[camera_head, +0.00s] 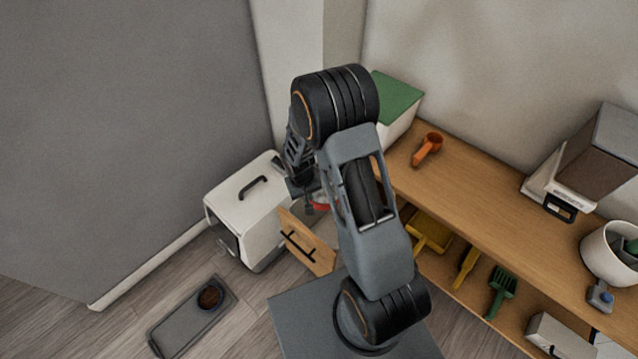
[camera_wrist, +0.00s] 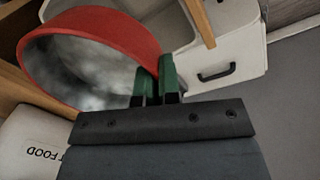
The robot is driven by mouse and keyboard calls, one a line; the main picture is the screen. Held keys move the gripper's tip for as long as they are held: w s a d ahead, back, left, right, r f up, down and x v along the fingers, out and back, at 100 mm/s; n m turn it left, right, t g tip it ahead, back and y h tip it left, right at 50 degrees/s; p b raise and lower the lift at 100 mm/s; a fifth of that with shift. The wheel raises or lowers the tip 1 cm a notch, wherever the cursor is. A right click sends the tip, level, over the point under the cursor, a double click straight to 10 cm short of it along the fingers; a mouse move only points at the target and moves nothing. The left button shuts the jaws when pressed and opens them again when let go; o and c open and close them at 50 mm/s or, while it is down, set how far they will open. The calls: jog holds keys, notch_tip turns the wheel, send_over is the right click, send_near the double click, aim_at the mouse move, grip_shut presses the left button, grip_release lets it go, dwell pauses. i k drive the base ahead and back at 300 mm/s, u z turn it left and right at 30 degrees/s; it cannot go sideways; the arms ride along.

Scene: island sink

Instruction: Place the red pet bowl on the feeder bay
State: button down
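The red pet bowl (camera_wrist: 110,25) has a red rim and a grey metallic inside. In the wrist view my gripper (camera_wrist: 157,75) has its two green fingers close together on the bowl's rim, so it looks shut on it. In the head view only a small red part of the bowl (camera_head: 322,207) shows beneath my gripper (camera_head: 310,205), which is partly hidden by my arm. The bowl's height over what lies below cannot be told. A grey feeder tray (camera_head: 178,328) lies on the floor at lower left, with a dark bowl of brown food (camera_head: 210,296) at its far end; its near part is bare.
A wooden shelf (camera_head: 480,210) runs along the right. A white food container (camera_wrist: 35,145) shows at lower left in the wrist view.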

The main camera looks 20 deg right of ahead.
aim_at(532, 218)
jog(key=u, duration=0.05)
jog(key=k, duration=0.5)
jog(key=u, duration=1)
jog(key=k, duration=1.25)
jog(key=z, duration=1.45)
